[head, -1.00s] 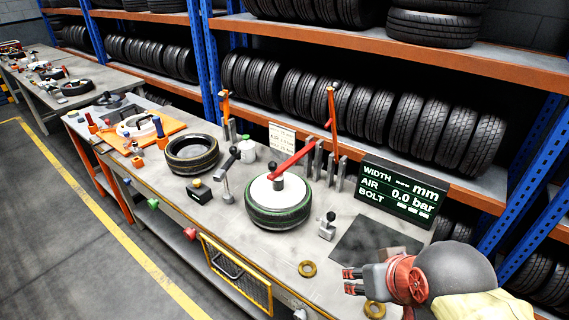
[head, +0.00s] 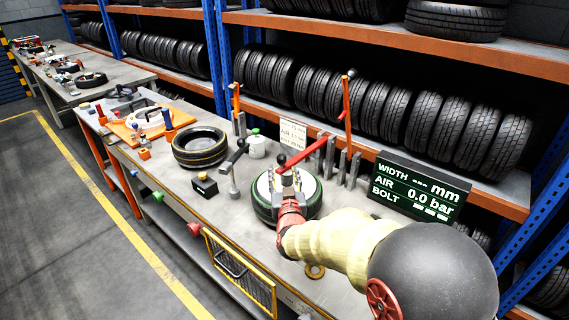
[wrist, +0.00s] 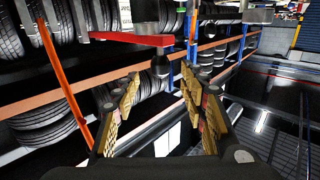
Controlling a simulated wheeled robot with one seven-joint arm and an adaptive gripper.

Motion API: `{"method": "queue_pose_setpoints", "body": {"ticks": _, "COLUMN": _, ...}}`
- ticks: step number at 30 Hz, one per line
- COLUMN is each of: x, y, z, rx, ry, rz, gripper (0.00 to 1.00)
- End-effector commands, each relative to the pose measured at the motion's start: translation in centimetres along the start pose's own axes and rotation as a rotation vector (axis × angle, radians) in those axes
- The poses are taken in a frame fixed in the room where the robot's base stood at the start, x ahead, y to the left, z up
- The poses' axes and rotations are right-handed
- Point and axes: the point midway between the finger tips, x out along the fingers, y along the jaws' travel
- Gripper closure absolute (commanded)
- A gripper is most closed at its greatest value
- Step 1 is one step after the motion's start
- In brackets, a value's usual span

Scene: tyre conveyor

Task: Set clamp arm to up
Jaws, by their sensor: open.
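The clamp arm (head: 308,154) is a red bar reaching from the uprights at the back of the bench over the green-ringed tyre (head: 266,208). It lies low and slopes down towards the tyre's middle. My gripper (head: 287,180) is open above the tyre, just in front of the bar's near end, and hides part of the tyre's pale centre. In the wrist view the red bar (wrist: 130,38) crosses beyond the fingers (wrist: 160,82), with a dark knob (wrist: 160,63) below it, in line with the gap between them. I see no contact.
A second tyre (head: 199,147) lies to the left, with a black-handled lever (head: 234,157) between the two. A tall orange post (head: 347,112) and grey uprights stand behind. The display (head: 416,187) stands to the right.

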Motion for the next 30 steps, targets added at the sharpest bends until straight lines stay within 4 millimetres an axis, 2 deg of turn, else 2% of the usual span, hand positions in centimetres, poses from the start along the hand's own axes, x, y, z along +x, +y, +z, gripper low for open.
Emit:
{"method": "queue_pose_setpoints", "body": {"ticks": 5, "x": 1.1, "y": -0.2, "z": 0.3, "rx": -0.004, "ry": 0.022, "rz": 0.006, "gripper": 0.57}}
{"method": "queue_pose_setpoints", "body": {"ticks": 18, "x": 7.1, "y": -0.2, "z": 0.2, "rx": -0.003, "ry": 0.02, "rz": 0.005, "gripper": 0.57}}
{"method": "queue_pose_setpoints", "body": {"ticks": 22, "x": 7.8, "y": -0.1, "z": 0.1, "rx": -0.003, "ry": 0.021, "rz": 0.005, "gripper": 0.57}}
{"method": "queue_pose_setpoints", "body": {"ticks": 30, "x": 8.0, "y": -0.2, "z": 0.1, "rx": -0.003, "ry": 0.02, "rz": 0.005, "gripper": 0.57}}
